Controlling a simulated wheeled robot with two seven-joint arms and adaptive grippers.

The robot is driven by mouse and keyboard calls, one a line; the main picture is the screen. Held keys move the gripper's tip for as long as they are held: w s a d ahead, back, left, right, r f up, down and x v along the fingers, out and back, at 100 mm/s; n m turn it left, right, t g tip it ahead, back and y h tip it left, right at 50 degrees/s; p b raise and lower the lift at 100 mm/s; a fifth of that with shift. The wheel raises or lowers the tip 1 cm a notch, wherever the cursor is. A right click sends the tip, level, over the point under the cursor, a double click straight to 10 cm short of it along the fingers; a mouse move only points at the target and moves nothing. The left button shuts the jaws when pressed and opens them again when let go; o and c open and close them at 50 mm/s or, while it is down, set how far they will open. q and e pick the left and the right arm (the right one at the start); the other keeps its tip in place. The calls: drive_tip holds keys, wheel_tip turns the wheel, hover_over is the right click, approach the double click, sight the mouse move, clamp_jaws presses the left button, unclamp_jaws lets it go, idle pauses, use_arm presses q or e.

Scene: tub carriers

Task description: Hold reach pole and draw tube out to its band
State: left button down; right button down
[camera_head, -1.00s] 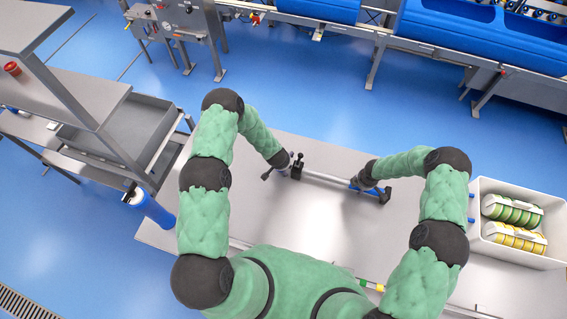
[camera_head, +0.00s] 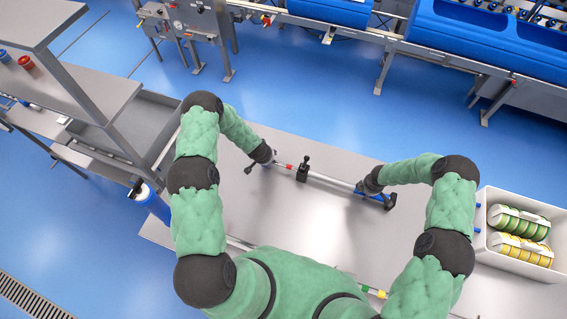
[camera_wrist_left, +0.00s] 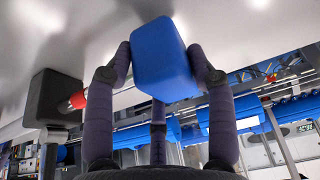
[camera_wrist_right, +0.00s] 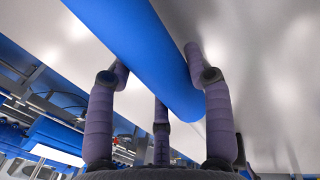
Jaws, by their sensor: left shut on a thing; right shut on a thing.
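The reach pole (camera_head: 330,180) lies across the bench, running through a black block (camera_head: 303,168) towards another black block (camera_head: 390,201) at its right end. My left gripper (camera_wrist_left: 163,70) is shut on a blue end piece (camera_wrist_left: 165,50) of the drawn tube. A red band (camera_wrist_left: 77,100) shows on the tube between this end piece and the black block; it also shows in the head view (camera_head: 287,166). My right gripper (camera_wrist_right: 155,85) is shut around the thick blue grip (camera_wrist_right: 145,45) of the pole, near the right block. The fingertips are hidden in the head view.
A white bin (camera_head: 510,268) with green and yellow rolls stands at the bench's right. Another rod with coloured bands (camera_head: 372,291) lies near the front edge, partly hidden by my body. A grey shelf unit (camera_head: 110,95) stands left.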

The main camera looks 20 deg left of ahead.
use_arm(q)
drive_tip(key=a, duration=1)
drive_tip(key=shift+a, duration=0.25)
drive_tip(key=shift+c, duration=2)
unclamp_jaws()
drive_tip(key=v, duration=1.2)
use_arm(e)
drive_tip(key=shift+c, duration=2.1)
unclamp_jaws()
